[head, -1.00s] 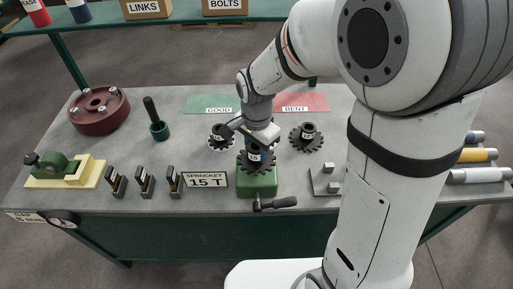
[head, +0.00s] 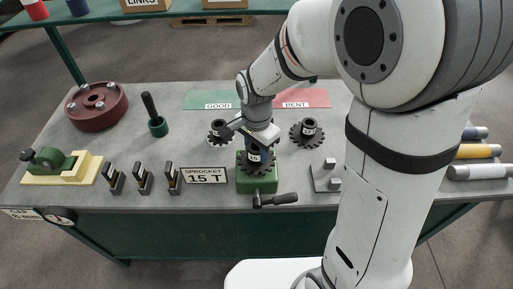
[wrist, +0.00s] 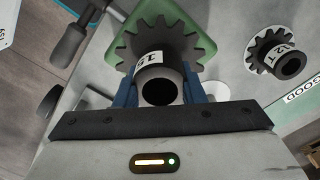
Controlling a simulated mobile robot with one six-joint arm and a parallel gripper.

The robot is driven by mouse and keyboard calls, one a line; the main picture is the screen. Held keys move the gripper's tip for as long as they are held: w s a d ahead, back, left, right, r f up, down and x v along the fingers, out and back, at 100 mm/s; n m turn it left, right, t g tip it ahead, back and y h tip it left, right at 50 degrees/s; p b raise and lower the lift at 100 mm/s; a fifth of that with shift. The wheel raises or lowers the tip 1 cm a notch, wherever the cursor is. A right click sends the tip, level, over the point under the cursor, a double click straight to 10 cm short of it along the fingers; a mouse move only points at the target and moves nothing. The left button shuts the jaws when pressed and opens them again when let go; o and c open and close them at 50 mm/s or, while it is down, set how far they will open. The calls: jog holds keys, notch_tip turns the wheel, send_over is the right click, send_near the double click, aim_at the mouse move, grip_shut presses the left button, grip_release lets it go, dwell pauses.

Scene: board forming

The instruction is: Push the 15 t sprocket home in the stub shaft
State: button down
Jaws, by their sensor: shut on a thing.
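The 15 t sprocket (head: 257,169) is dark and toothed, with a white label on its hub. It sits low over the green block (head: 257,186) at the bench front. In the wrist view its toothed disc (wrist: 143,39) lies against or just above the green block top (wrist: 203,48); I cannot tell if a gap is left. My gripper (head: 259,150) is shut on the hub, blue fingers on either side, also in the wrist view (wrist: 158,92). The hub's bore looks dark. The stub shaft is hidden by the sprocket.
A black handle (head: 277,200) juts from the block's front. Two other sprockets, one at left (head: 219,133) and one at right (head: 307,132), stand behind. The 15 T sign (head: 205,175) is left of the block, a grey fixture (head: 326,177) right.

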jog(key=shift+f+b, duration=0.65)
jog(key=shift+f, duration=0.25)
jog(key=c, duration=0.9)
grip_release()
jog(key=shift+o, duration=0.2)
notch_tip(320, 180, up, 8)
jog(key=shift+f, duration=0.1)
jog(key=s+d+r+n+t, duration=0.3)
jog(key=s+d+n, duration=0.6)
jog(key=d, duration=0.5)
jog(key=s+r, duration=0.1)
jog(key=s, duration=0.1)
jog(key=shift+s, duration=0.35)
